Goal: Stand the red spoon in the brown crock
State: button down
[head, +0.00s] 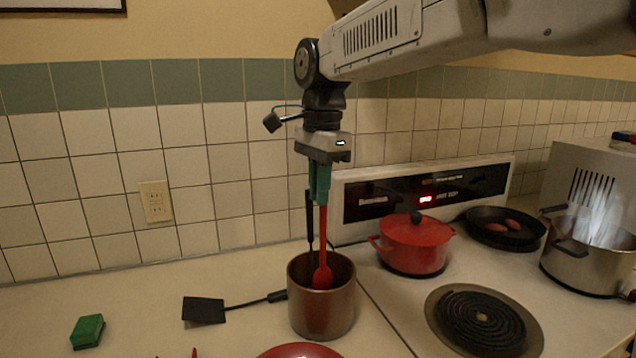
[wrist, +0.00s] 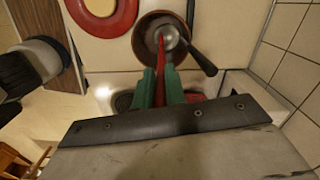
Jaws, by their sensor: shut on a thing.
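My gripper (head: 320,185) is shut on the upper handle of the red spoon (head: 323,240). Its green fingers also show in the wrist view (wrist: 161,88). The spoon hangs upright, bowl down, over the brown crock (head: 322,315). In the head view the spoon's bowl shows against the crock's inside wall, at the mouth; how deep it reaches is unclear. In the wrist view the spoon (wrist: 160,50) points into the crock (wrist: 140,40). A ladle with a black handle (wrist: 203,62) leans in the crock beside the spoon.
A black spatula (head: 204,310) lies left of the crock, its handle reaching toward it. A green sponge (head: 88,331) lies far left. A red round thing (head: 300,351) is in front. A red pot (head: 414,245) and a steel pot (head: 585,260) stand on the stove.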

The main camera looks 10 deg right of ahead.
jog(key=c, duration=1.4)
grip_release()
jog(key=shift+o, duration=0.2)
notch_tip(320, 180, up, 8)
jog(key=shift+d+f, duration=0.1)
jog(key=shift+d, duration=0.05)
jog(key=shift+w, duration=0.1)
jog(key=shift+w+n, duration=0.1)
jog(key=shift+n, duration=0.5)
jog(key=s+d+f+n, duration=0.4)
jog(key=s+d+f, duration=0.1)
jog(key=s, duration=0.4)
jog(key=s+d+f+n+t, duration=0.1)
jog(key=s+d+f+n, duration=0.3)
jog(key=s+d+f, duration=0.2)
jog(key=s+d+f+n, duration=0.4)
jog(key=s+d+f, duration=0.2)
jog(key=s, duration=0.7)
notch_tip(320, 180, down, 2)
jog(key=shift+s+d+f+t+h, duration=0.15)
jog(key=shift+s+f+t+h, duration=0.15)
jog(key=shift+s, duration=0.1)
